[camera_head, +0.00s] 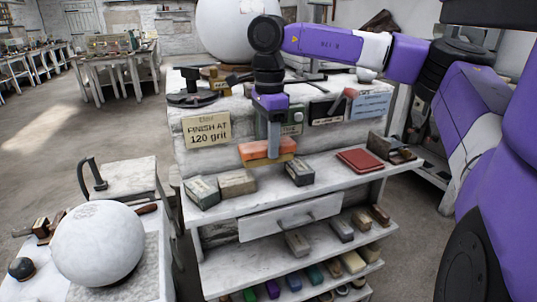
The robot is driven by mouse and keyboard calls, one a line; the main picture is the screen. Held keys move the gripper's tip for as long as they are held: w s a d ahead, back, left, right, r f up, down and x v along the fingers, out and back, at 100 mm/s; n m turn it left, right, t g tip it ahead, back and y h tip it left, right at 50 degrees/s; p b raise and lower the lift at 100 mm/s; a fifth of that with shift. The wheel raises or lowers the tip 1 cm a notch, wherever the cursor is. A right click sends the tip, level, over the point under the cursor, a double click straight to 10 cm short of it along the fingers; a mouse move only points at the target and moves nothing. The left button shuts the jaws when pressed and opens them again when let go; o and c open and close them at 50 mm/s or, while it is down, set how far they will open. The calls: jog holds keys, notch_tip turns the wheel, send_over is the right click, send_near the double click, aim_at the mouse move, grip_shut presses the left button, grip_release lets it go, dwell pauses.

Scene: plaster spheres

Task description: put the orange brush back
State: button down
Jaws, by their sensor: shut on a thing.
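The orange brush (262,148) shows as an orange-red block with a tan lower part, probably its bristles. My gripper (272,140) points down from my purple arm and is shut on the brush. The brush is at the back of the white shelf top (330,180), behind several small blocks. I cannot tell whether its underside touches the surface. The fingers hide part of the brush's middle.
Two boxy blocks (237,183) and a dark block (299,172) stand in front of the brush. A red pad (360,161) lies to the right. A "FINISH AT 120 grit" sign (207,129) stands left. Lower shelves (240,270) hold several blocks. A white sphere (98,243) sits front left.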

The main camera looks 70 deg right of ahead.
jog(key=shift+f, duration=0.6)
jog(key=shift+f, duration=0.1)
jog(key=shift+f+b, duration=0.35)
jog(key=shift+b, duration=0.05)
jog(key=shift+f, duration=0.15)
jog(key=c, duration=0.7)
grip_release()
notch_tip(320, 180, up, 13)
jog(key=shift+r+p, duration=0.15)
jog(key=shift+p, duration=0.75)
